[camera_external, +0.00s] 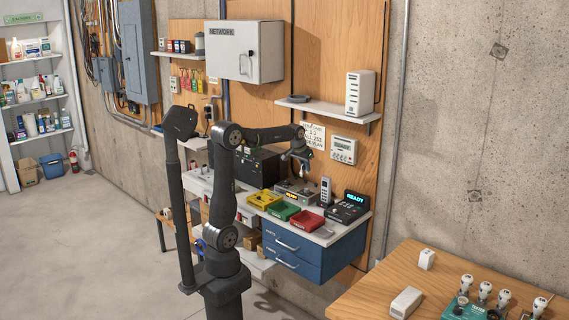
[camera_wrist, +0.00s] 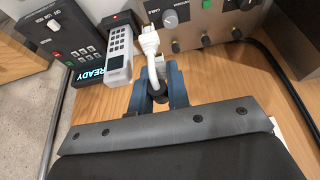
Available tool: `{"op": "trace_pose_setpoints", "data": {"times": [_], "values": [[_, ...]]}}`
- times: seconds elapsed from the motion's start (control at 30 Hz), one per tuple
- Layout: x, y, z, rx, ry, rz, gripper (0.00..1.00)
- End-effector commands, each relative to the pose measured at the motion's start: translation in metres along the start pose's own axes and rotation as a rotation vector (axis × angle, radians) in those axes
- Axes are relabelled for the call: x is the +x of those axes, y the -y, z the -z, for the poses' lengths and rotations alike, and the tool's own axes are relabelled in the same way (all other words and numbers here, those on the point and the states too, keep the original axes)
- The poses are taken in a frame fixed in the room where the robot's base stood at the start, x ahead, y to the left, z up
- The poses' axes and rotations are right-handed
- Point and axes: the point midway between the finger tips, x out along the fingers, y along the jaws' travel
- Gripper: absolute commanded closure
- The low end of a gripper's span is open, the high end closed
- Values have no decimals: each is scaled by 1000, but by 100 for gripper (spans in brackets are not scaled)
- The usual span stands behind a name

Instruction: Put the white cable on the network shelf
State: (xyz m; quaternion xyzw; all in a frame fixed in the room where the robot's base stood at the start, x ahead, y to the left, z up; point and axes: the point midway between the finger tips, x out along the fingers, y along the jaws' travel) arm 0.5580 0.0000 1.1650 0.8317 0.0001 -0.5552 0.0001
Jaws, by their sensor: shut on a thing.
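The white cable (camera_wrist: 151,47) is a short, thick loop with a plug-like end, seen in the wrist view between my fingers. My gripper (camera_wrist: 157,88) is shut on it; its blue-grey fingers stand on both sides of the cable. In the external view my gripper (camera_external: 299,160) hangs above the back of the blue-drawer bench, in front of the wooden panel. The cable is too small to make out clearly there. A wall shelf (camera_external: 322,106) bearing a white upright box (camera_external: 360,92) is above and to the right of my gripper, below the cabinet marked NETWORK (camera_external: 258,55).
The bench below holds yellow (camera_external: 264,199), green (camera_external: 284,211) and red (camera_external: 307,221) trays, a grey handset (camera_external: 325,191) and a READY unit (camera_external: 348,207). A panel device (camera_external: 343,150) is on the wall under the shelf.

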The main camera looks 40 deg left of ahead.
Motion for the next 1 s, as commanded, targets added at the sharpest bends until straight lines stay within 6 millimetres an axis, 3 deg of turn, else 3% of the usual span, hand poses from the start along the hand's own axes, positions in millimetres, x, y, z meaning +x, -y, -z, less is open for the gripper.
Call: {"op": "trace_pose_setpoints", "data": {"times": [0.03,0.27,0.47,0.73,1.0], "values": [[-11,0,5,0,-5,0,100],[-5,-46,20,99,3,-40,100],[-3,-112,35,233,7,-96,100],[-6,-249,42,500,11,-205,100],[-20,-393,12,775,13,-319,100]]}}
